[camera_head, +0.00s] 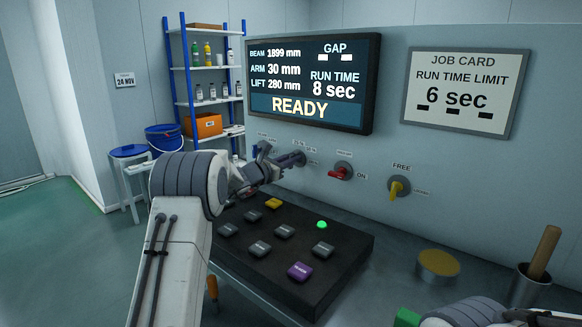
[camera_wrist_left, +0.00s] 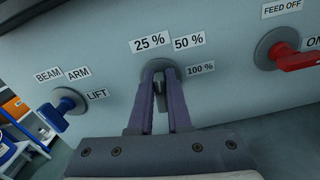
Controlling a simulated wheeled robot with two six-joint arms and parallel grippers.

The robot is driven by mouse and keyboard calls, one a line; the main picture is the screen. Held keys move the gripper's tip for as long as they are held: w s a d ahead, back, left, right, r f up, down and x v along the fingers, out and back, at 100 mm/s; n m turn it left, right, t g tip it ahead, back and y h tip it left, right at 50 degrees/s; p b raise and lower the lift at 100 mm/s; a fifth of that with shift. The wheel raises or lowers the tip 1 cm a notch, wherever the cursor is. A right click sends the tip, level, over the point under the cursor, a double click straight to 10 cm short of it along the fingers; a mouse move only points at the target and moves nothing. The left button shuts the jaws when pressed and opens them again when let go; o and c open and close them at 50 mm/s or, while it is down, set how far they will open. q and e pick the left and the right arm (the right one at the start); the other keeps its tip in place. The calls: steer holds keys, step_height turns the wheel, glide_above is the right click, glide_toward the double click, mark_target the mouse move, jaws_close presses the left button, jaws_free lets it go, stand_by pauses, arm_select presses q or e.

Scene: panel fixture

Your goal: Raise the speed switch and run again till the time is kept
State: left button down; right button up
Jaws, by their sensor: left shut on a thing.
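The speed switch (camera_wrist_left: 159,92) is a round dial on the wall panel with labels for 25 %, 50 % and 100 %. My left gripper (camera_head: 297,160) is at this dial. In the left wrist view its fingers (camera_wrist_left: 160,75) are shut on the switch's handle, hiding much of it, so I cannot tell its setting. The display (camera_head: 312,84) reads run time 8 sec and READY. The job card (camera_head: 465,92) gives a run time limit of 6 sec. Part of my right arm shows at the bottom right; its fingertips are not clear.
A red feed switch (camera_head: 340,171) and a yellow switch (camera_head: 398,188) sit right of the dial; a blue selector (camera_wrist_left: 64,107) is left. Below is a dark console (camera_head: 345,262) with grey, yellow and purple buttons and a lit green lamp (camera_head: 322,224). A cup (camera_head: 529,286) stands right.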

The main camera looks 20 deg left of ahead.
arm_select(q)
steer(key=m+b, duration=0.2)
steer(key=b, duration=0.2)
steer(key=f+m+b, duration=0.1)
steer(key=m+b, duration=0.1)
steer(key=b, duration=0.2)
steer(key=shift+s+d+m, duration=0.1)
steer(key=shift+d+m, duration=0.05)
steer(key=shift+m, duration=0.25)
steer(key=shift+r+m+b, duration=0.25)
steer(key=shift+m+b, duration=0.75)
steer(key=shift+b, duration=0.35)
steer(key=c, duration=0.9)
jaws_free()
steer(key=v, duration=1)
steer(key=shift+s+b, duration=0.25)
steer(key=shift+b, duration=0.1)
steer(key=shift+r, duration=0.1)
